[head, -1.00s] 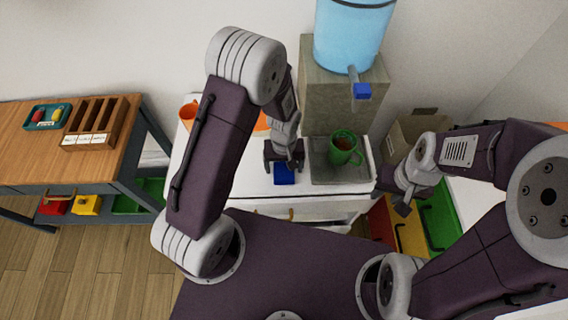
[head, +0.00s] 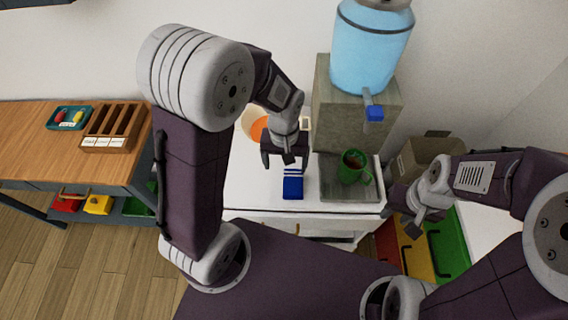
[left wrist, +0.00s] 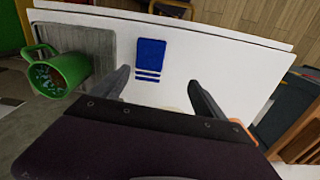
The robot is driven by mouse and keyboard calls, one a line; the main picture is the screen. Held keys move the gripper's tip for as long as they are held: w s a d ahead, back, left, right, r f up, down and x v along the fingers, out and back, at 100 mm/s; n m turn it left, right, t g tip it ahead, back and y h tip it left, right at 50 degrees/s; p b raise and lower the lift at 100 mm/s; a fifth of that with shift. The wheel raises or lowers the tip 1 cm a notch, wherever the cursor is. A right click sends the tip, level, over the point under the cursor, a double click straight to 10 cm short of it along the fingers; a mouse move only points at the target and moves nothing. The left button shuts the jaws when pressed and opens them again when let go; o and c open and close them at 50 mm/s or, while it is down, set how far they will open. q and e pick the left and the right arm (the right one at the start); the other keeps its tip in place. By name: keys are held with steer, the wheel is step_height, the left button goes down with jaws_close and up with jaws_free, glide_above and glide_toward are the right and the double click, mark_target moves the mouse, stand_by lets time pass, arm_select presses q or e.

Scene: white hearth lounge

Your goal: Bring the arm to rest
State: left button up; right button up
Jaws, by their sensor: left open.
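My left gripper (head: 285,160) hangs over the white cabinet top, its fingers spread and nothing between them. In the left wrist view its two fingers (left wrist: 158,92) are wide apart. A flat blue item with white stripes (head: 292,187) lies on the white top just in front of the gripper, apart from it; it also shows in the left wrist view (left wrist: 150,55). My right gripper (head: 417,222) is folded low at the right, near the coloured bins, and its jaws are too small to read.
A green mug (head: 353,167) with brown contents stands on a grey tray (head: 345,190), beneath a blue water dispenser (head: 370,50). An orange-and-white item (head: 256,126) is partly hidden behind my left arm. A wooden bench (head: 50,150) stands at the left; red, yellow and green bins (head: 450,245) at the right.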

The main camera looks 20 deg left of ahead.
arm_select(q)
steer(key=s+a+r+m, duration=0.1)
steer(key=s+a+m, duration=0.1)
steer(key=s+a, duration=0.3)
steer(key=shift+s+t, duration=0.4)
steer(key=shift+s, duration=0.3)
